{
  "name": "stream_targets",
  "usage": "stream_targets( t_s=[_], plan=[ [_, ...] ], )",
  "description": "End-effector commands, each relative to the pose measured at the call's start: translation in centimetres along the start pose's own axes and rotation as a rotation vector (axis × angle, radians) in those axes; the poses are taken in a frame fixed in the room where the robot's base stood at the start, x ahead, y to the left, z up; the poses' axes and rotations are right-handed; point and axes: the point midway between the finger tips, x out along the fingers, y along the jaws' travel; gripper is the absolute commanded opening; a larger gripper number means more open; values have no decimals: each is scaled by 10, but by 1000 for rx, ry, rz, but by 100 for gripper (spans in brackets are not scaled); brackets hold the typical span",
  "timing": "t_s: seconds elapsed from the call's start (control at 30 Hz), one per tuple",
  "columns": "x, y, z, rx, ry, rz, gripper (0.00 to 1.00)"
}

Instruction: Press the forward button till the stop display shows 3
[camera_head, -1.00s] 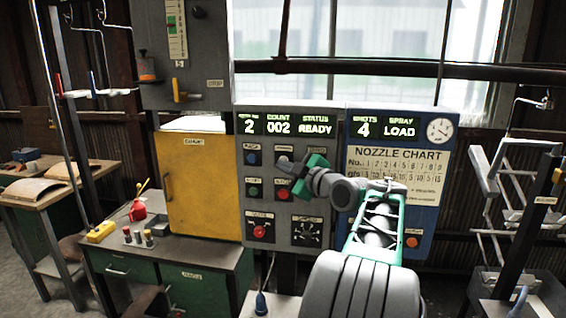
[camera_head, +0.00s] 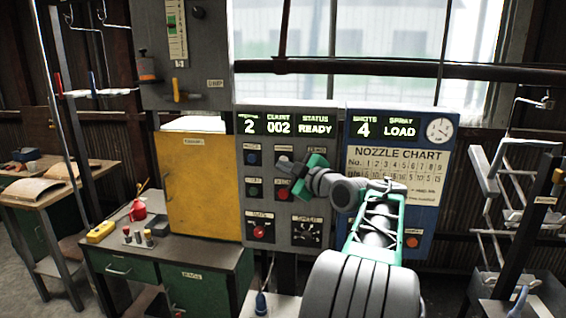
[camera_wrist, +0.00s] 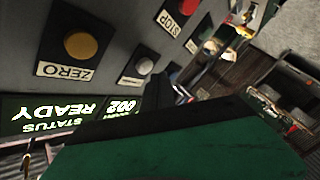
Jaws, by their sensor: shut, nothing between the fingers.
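The grey control panel (camera_head: 310,228) carries a lit stop display (camera_head: 250,124) that reads 2; its small heading is blurred. On the panel are a blue button (camera_head: 252,158), a green button (camera_head: 254,192) and a red button (camera_head: 283,195), labelled STOP in the wrist view (camera_wrist: 187,6). The wrist view also shows a yellow ZERO button (camera_wrist: 81,44) and a pale button (camera_wrist: 145,66) with an unreadable label. I cannot tell which is the forward button. My gripper (camera_head: 284,166) is shut and empty before the upper middle of the panel, hiding part of it; contact is unclear.
The lit displays beside it read COUNT 002 and STATUS READY. A blue panel (camera_head: 415,240) on the right shows 4 and LOAD above a nozzle chart (camera_head: 396,172). A yellow cabinet (camera_head: 203,188) stands left. A red knob (camera_head: 259,232) sits low on the grey panel.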

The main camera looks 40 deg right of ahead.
Motion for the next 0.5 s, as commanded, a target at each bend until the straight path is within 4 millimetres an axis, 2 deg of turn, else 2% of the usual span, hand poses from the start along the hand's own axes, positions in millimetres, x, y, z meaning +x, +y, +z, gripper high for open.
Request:
stream_targets(
  t_s=[0.5],
  plan=[
    [6,2,5,1,0,-1,0]
  ],
)
